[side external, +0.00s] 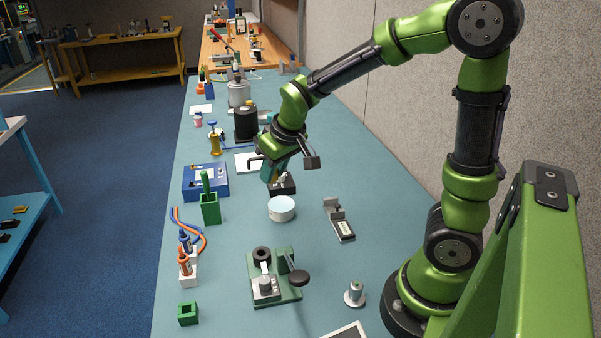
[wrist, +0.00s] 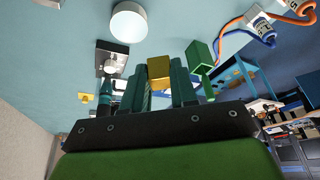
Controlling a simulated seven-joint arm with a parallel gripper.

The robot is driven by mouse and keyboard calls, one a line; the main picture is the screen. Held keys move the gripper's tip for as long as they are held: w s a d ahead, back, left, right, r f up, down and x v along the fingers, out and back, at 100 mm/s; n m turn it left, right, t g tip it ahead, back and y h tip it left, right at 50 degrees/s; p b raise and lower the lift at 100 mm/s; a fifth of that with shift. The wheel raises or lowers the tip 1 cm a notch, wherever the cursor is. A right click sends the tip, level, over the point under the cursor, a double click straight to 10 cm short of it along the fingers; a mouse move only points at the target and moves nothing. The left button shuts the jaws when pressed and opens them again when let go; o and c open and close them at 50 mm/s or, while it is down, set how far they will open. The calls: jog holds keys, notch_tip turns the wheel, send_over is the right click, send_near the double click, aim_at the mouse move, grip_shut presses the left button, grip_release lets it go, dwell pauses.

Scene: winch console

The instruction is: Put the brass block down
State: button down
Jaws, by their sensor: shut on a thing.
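The brass block (wrist: 159,68) shows in the wrist view as a yellow block between the tips of my gripper's two teal fingers. My gripper (wrist: 160,82) is shut on it. In the side view my gripper (side external: 272,174) points down over the table (side external: 330,180), near a small black device (side external: 285,185) and behind a round white-topped can (side external: 281,208). The block cannot be made out clearly there. Whether it touches anything below cannot be told.
A green holder (side external: 210,208) and a blue box (side external: 205,182) stand to the left. A green-based device with a black knob (side external: 275,277) is in front, and a grey metal fixture (side external: 339,220) is to the right. Bare tabletop lies between them.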

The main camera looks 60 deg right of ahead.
jog(key=a+r+n, duration=0.2)
jog(key=a+r, duration=0.2)
jog(key=m+g+h, duration=0.3)
jog(key=m, duration=1)
send_over(256, 162)
notch_tip(256, 162, down, 9)
jog(key=shift+h, duration=0.3)
notch_tip(256, 162, down, 8)
jog(key=shift+a+f, duration=0.1)
jog(key=c, duration=1.2)
grip_release()
jog(key=shift+f, duration=0.15)
jog(key=shift+o, duration=0.2)
